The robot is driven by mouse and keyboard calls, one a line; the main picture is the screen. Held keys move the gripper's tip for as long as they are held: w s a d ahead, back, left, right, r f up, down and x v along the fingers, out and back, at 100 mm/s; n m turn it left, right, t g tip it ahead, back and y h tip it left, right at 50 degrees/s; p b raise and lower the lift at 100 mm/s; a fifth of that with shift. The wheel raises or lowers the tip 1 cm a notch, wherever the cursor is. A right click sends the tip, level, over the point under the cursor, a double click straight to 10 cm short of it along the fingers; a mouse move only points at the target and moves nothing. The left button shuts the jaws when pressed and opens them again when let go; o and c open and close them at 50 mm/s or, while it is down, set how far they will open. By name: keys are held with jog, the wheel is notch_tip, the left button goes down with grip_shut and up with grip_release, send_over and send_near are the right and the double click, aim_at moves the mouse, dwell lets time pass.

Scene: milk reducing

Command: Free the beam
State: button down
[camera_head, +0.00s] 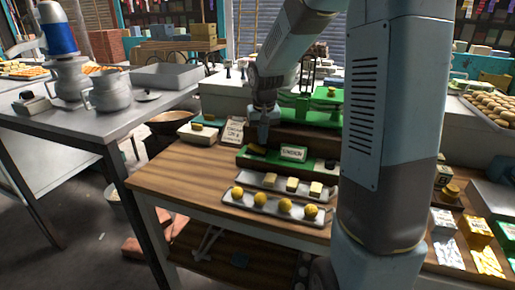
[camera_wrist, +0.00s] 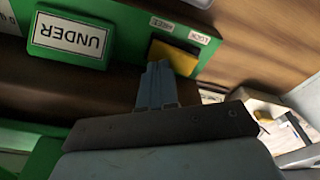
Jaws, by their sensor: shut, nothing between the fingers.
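A green box (camera_head: 245,160) on the wooden table carries a white card reading "UNDER" (camera_head: 293,153), also seen in the wrist view (camera_wrist: 70,37). Beside the card in the wrist view is a yellow tab (camera_wrist: 178,57) on a dark patch. Near it are two small white labels, which seem to read "FREE" (camera_wrist: 162,24) and "LOCK" (camera_wrist: 199,38). My gripper (camera_wrist: 157,68) is shut and empty, its tips right at the tab's edge; I cannot tell if they touch. It points down over the box in the head view (camera_head: 263,138). I cannot make out the beam clearly.
A green stand (camera_head: 312,110) rises behind the box. In front are a tray of pale blocks (camera_head: 270,183) and a tray of yellow balls (camera_head: 262,207). A small sign (camera_head: 233,130) and a white box (camera_head: 198,134) stand to the left. The table's left part is clear.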

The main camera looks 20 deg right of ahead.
aim_at(262, 150)
jog(key=shift+r, duration=2.6)
jog(key=s+r+t, duration=0.2)
jog(key=s+r, duration=0.2)
jog(key=s, duration=1)
jog(key=s+r+n+t, duration=0.1)
jog(key=s+r, duration=0.3)
jog(key=s, duration=1)
jog(key=shift+d+r+t, duration=0.15)
jog(key=shift+r+t, duration=0.2)
jog(key=shift+t, duration=0.05)
